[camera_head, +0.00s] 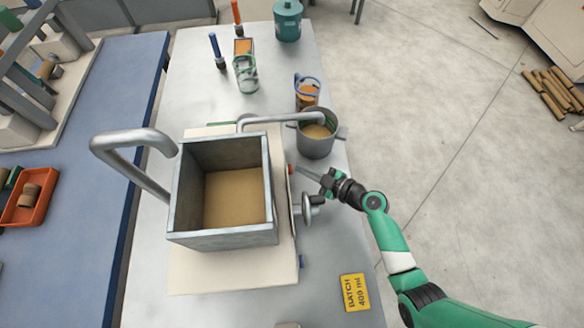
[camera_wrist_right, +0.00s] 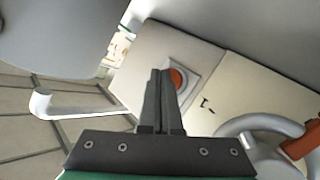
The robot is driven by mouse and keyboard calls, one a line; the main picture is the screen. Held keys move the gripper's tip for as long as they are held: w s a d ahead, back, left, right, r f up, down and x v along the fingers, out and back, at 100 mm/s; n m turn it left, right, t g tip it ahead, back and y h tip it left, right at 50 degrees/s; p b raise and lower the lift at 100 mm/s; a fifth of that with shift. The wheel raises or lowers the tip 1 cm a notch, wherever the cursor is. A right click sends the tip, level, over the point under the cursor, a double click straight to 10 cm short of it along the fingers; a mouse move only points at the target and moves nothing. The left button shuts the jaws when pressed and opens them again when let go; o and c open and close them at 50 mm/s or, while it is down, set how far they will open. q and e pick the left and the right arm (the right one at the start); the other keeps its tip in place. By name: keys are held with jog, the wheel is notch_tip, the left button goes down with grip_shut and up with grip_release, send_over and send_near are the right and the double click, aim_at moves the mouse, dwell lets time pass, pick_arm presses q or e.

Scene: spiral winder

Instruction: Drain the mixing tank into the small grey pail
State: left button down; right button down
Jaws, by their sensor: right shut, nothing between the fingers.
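The mixing tank (camera_head: 180,215) is a square, open grey metal box with a flat tan content at its bottom. A grey pipe (camera_head: 270,120) runs from behind it to the right and ends over the small grey pail (camera_head: 316,148), which shows tan content inside. A red button (camera_head: 290,171) is on the tank stand's right side; it looks orange-red on a grey plate in the wrist view (camera_wrist_right: 177,78). My right gripper (camera_head: 299,168) is shut and empty, its tips close to the button. I cannot tell whether they touch it. My left gripper is out of view.
A grey valve-like knob (camera_head: 310,203) sticks out below my right gripper. A large bent pipe (camera_head: 130,150) arches over the tank's left side. A cup with a blue rim (camera_head: 307,88) stands behind the pail. A yellow batch label reading 400 ml (camera_head: 355,292) lies front right.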

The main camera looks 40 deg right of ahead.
jog(key=shift+w+a, duration=0.25)
jog(key=shift+a, duration=0.15)
dwell(3.4)
jog(key=shift+d, duration=0.1)
dwell(0.8)
jog(key=shift+s+d+b, duration=0.45)
jog(key=shift+d+b, duration=0.1)
jog(key=shift+d, duration=0.05)
jog(key=shift+s+d+f+b, duration=0.15)
jog(key=shift+s+d+b, duration=0.15)
jog(key=shift+d, duration=0.25)
jog(key=shift+s+d, duration=0.4)
jog(key=shift+d, duration=0.4)
jog(key=shift+s+d, duration=0.55)
jog(key=shift+d, duration=0.3)
